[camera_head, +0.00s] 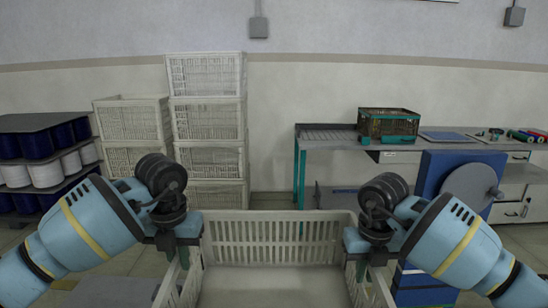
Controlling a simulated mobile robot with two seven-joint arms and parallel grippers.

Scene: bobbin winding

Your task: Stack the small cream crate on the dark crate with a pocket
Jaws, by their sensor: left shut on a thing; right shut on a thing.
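A cream crate (272,240) with slotted walls is in front of me at the bottom middle, empty as far as I see, its near end cut off by the frame. My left gripper (182,254) is shut on its left wall near the far corner. My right gripper (364,256) is shut on its right wall opposite. The crate looks level; I cannot tell what is under it. I cannot make out a dark crate with a pocket for certain.
Stacks of pale crates (207,118) stand against the back wall. A rack of spools (38,145) is at left. A workbench (335,146) at right bears a dark basket with green edges (388,123). A blue machine with a grey disc (472,188) stands at right.

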